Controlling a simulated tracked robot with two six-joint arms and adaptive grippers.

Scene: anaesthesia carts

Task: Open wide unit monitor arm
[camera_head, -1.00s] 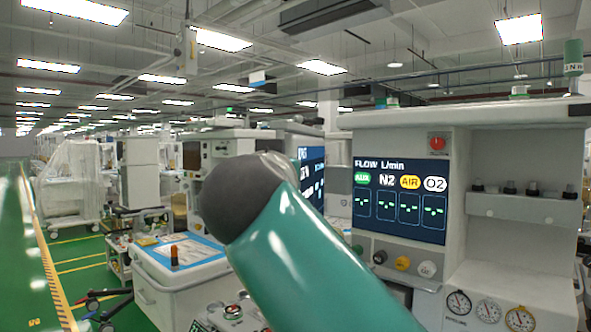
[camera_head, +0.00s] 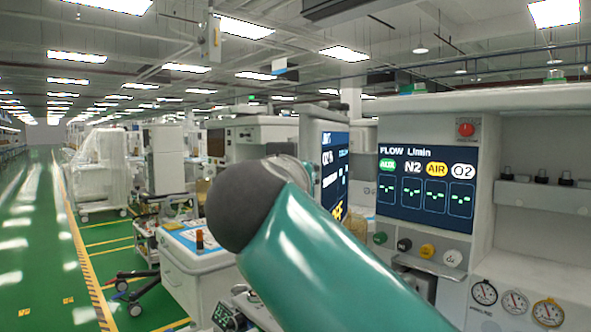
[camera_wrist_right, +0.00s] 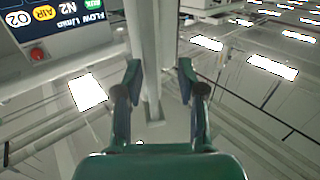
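The wide unit (camera_head: 480,235) is the pale anaesthesia cart at the right of the head view, with a lit FLOW display. A dark-screened monitor (camera_head: 335,170) stands at its left side, angled, its lower part hidden behind my green arm. I cannot make out the monitor's own arm in the head view. My right gripper (camera_wrist_right: 160,72) shows in the right wrist view, open, with a pale upright post (camera_wrist_right: 150,45) between or beyond its fingers. I cannot tell whether the fingers touch it. My left gripper is not in view.
My green arm with its dark rounded joint covers the middle of the head view. A white cart with a blue-edged top (camera_head: 200,240) stands left of it. A wheeled black base (camera_head: 135,290) is on the floor. The green aisle (camera_head: 35,230) at the left is clear.

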